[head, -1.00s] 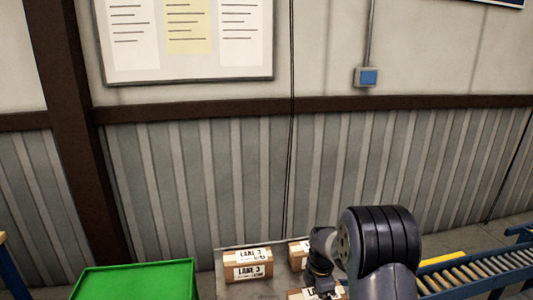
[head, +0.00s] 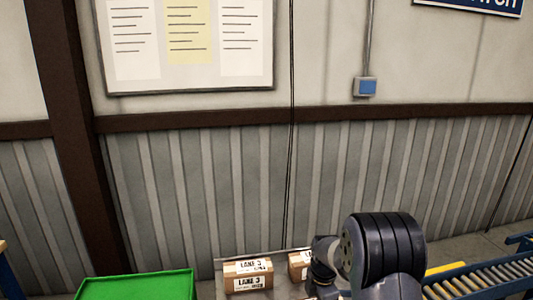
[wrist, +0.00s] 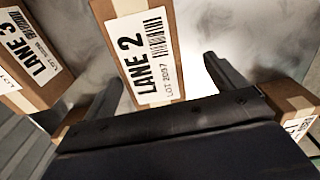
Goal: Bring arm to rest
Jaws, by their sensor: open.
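My gripper (wrist: 163,68) is open in the wrist view, its two dark fingers apart. A brown carton with a white "LANE 2" label (wrist: 143,55) shows beyond and between the fingers; I cannot tell whether they touch it. A "LANE 3" carton (wrist: 32,62) is at the upper left, and another carton (wrist: 290,103) is partly hidden beyond the right finger. In the head view my arm (head: 383,250) is folded at the lower right, with the gripper out of sight. Beside it are a "LANE 3" carton (head: 248,275) and a partly hidden carton (head: 298,265).
A green bin (head: 135,287) stands left of the cartons. A roller conveyor (head: 485,280) with a yellow part (head: 444,268) lies at the right. A ribbed wall (head: 200,190) rises behind, with a notice board (head: 190,90) and a blue switch box (head: 365,87).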

